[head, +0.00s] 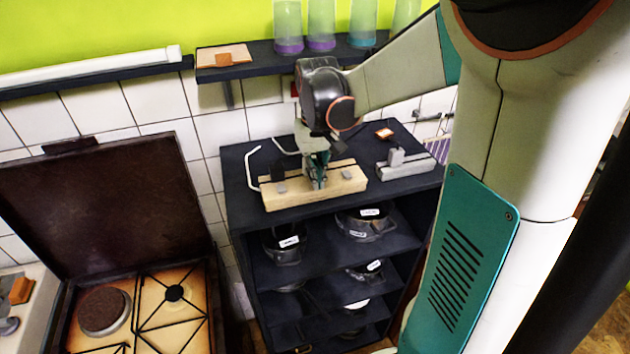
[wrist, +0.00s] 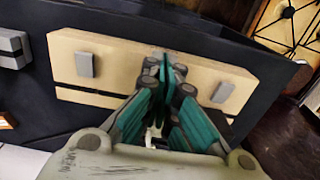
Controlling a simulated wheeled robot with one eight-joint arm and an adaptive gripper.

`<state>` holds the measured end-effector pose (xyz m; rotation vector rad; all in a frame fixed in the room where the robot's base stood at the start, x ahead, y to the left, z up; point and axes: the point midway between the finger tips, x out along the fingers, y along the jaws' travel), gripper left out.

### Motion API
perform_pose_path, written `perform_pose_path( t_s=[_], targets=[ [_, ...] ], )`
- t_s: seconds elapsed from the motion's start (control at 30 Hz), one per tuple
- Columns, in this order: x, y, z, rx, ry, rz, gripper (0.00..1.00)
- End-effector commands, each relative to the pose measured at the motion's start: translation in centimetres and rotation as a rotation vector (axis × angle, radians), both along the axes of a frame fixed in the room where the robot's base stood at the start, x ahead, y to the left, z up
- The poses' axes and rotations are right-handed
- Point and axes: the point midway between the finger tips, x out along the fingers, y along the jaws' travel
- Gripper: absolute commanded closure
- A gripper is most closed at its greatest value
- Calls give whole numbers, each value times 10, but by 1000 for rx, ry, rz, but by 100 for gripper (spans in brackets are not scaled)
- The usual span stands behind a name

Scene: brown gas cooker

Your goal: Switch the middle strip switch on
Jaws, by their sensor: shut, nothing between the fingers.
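The pale wooden switch strip (head: 330,192) lies on top of the dark shelf unit; it also shows in the wrist view (wrist: 120,55). One grey switch (head: 280,187) sits near its left end and another (head: 347,173) near its right end in the head view. The wrist view shows these two as grey blocks (wrist: 85,64) (wrist: 222,92). My gripper (head: 318,183) is shut and empty, pointing down at the strip's middle. In the wrist view its teal fingers (wrist: 163,66) cover most of the middle switch, so its position and any contact cannot be told.
A grey block with a raised knob (head: 403,163) stands right of the strip on the dark shelf unit (head: 240,190). Pots (head: 368,226) sit on lower shelves. A wall shelf (head: 262,68) with cups hangs above. A brown cooker lid (head: 100,205) stands open at left.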

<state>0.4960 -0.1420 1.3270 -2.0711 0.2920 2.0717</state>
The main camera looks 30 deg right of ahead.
Motion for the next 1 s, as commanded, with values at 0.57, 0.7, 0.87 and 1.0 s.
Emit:
perform_pose_path(
  t_s=[0.57,0.7,0.87,1.0],
  targets=[
    [0,0,23,0,0,0,100],
    [0,0,34,0,0,0,100],
    [0,0,45,0,0,0,100],
    [0,0,55,0,0,0,100]
  ],
)
